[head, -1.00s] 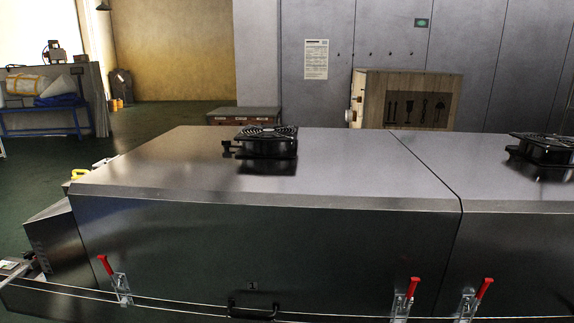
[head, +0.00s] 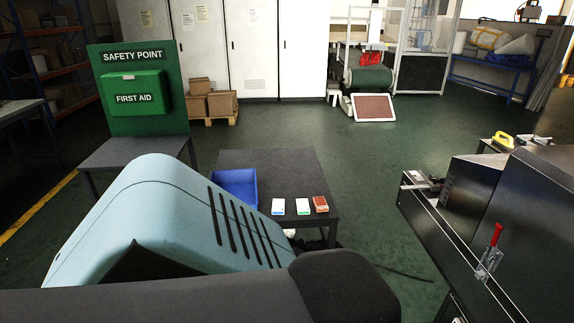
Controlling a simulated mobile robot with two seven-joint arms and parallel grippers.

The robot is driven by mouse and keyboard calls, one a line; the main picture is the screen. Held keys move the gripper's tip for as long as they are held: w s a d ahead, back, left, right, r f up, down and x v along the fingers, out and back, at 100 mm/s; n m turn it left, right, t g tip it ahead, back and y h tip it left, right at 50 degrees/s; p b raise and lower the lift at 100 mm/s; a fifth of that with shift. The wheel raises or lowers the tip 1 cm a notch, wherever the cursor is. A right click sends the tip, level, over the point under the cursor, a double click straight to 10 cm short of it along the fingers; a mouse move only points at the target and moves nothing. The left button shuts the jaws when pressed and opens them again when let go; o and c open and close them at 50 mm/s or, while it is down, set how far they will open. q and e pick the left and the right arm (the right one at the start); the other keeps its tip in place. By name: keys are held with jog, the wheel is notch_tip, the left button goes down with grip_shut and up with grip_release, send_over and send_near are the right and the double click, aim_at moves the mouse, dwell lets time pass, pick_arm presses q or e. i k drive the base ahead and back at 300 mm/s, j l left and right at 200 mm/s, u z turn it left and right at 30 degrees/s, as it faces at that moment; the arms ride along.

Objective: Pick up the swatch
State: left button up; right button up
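I cannot identify a swatch for certain. On a dark low table (head: 262,163) in the middle of the head view lie several small items in a row: a white and blue pack (head: 278,206), a white and green pack (head: 303,206) and a red-brown pack (head: 320,204). A blue tray (head: 235,188) sits to their left. The dryer (head: 475,200) stands at the right, with a small pale, unclear item (head: 428,182) at its near end. Neither gripper shows.
A large light-blue slotted housing (head: 150,215) and a dark rounded shape hide the lower left. A green first-aid stand (head: 140,90) is behind. A framed panel (head: 374,107) leans on the floor ahead. Green floor is open between the table and the dryer.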

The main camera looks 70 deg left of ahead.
aim_at(320, 203)
jog(key=u, duration=2.05)
jog(key=i+z, duration=0.15)
jog(key=i, duration=0.35)
jog(key=i+j+z, duration=0.1)
jog(key=i, duration=0.4)
jog(key=i+j+z, duration=0.15)
jog(key=i, duration=0.3)
jog(key=i+j+z, duration=0.15)
jog(key=i+j, duration=0.2)
jog(key=i, duration=0.15)
jog(key=i+j+z, duration=0.1)
jog(key=i+j, duration=0.15)
jog(key=i, duration=0.2)
